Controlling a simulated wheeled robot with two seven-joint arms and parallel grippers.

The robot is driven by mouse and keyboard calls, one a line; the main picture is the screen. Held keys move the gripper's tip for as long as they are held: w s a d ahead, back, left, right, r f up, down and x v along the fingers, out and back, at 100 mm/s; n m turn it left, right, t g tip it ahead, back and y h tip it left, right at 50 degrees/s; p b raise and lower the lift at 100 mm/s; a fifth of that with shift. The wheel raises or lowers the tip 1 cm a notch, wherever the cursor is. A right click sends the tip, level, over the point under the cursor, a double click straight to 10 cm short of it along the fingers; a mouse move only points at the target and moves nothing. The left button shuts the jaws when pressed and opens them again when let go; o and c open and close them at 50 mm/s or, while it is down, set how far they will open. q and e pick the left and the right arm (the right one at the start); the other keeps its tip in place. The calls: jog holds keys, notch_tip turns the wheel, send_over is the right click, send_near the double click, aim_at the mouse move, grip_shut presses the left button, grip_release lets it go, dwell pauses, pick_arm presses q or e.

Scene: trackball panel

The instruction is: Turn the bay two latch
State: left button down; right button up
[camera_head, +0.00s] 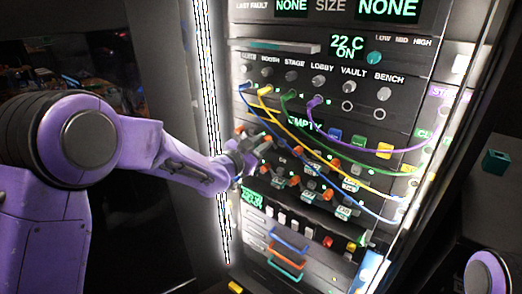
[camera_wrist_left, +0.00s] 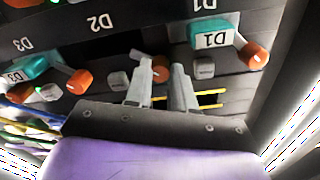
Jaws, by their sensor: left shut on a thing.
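In the left wrist view, the bay two latch (camera_wrist_left: 160,72) shows as an orange knob beside the D2 marking. My left gripper (camera_wrist_left: 160,77) has its two grey fingers on either side of this knob and is shut on it. In the head view my left gripper (camera_head: 243,152) is at the left edge of the panel, and it hides the latch there. My right gripper is out of view.
The D1 latch (camera_wrist_left: 258,55) and D3 latch (camera_wrist_left: 78,81), both orange-ended, sit to either side. Blue, yellow, green and purple cables (camera_head: 330,130) hang across the panel near my left gripper. A small teal box (camera_head: 496,161) stands at the right.

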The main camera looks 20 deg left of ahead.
pick_arm(q)
jog(key=shift+f+m+b, duration=0.1)
jog(key=shift+m+b, duration=0.45)
jog(key=shift+m, duration=0.25)
jog(key=c, duration=1)
grip_release()
jog(key=shift+o, duration=0.2)
jog(key=b+v, duration=0.2)
jog(key=v, duration=0.8)
jog(key=shift+s, duration=0.3)
jog(key=shift+a, duration=0.1)
